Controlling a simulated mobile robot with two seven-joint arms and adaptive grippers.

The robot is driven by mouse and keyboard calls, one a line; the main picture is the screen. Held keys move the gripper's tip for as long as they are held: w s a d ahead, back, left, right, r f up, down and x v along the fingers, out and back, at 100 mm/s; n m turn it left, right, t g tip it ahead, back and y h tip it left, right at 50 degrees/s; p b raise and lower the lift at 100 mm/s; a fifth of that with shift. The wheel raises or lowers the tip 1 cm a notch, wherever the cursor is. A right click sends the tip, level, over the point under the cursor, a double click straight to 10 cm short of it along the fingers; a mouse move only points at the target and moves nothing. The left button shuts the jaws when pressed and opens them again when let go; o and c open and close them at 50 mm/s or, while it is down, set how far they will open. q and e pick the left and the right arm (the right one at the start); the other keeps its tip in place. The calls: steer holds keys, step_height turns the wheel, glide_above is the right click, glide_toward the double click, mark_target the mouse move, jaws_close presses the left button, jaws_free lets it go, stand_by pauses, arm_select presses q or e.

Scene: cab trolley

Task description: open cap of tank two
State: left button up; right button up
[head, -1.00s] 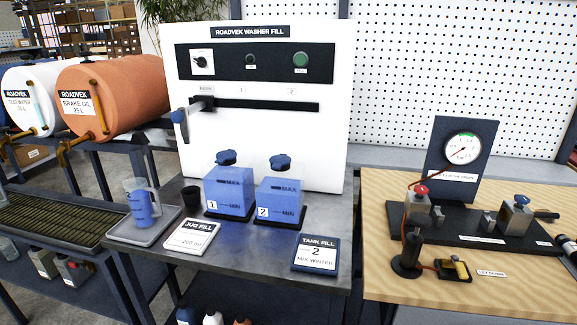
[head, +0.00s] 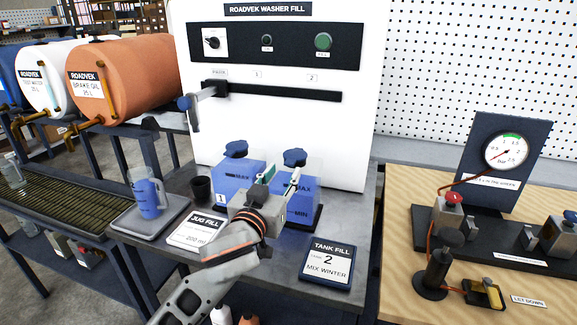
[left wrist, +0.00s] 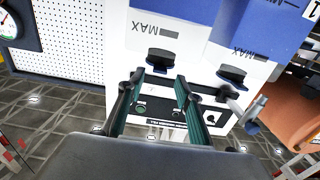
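Tank two (head: 303,209) is a blue translucent box on the right of the pair on the metal bench. Its dark blue knobbed cap (head: 295,157) sits on top. My left gripper (head: 283,176) is in front of the tanks, with its fingers pointing toward the cap and hiding part of tank two. In the left wrist view, which is upside down, the left gripper (left wrist: 159,76) is open and empty, and the cap (left wrist: 160,57) shows just beyond and between its fingertips, apparently not touched. My right gripper is not in view.
Tank one (head: 232,177) with its own cap (head: 236,149) stands close on the left. The white washer-fill panel (head: 270,130) rises behind, with a swing spout (head: 191,108). A jug (head: 149,195), black cup (head: 201,188) and tank fill card (head: 328,262) are on the bench.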

mark_target(288, 165)
arm_select(q)
steer(key=x, duration=0.3)
steer(key=shift+w+d, duration=0.1)
steer(key=shift+w, duration=0.2)
steer(key=shift+w+d, duration=0.15)
steer(key=shift+w, duration=0.25)
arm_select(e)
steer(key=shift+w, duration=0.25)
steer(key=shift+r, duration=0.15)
arm_select(q)
jaws_close()
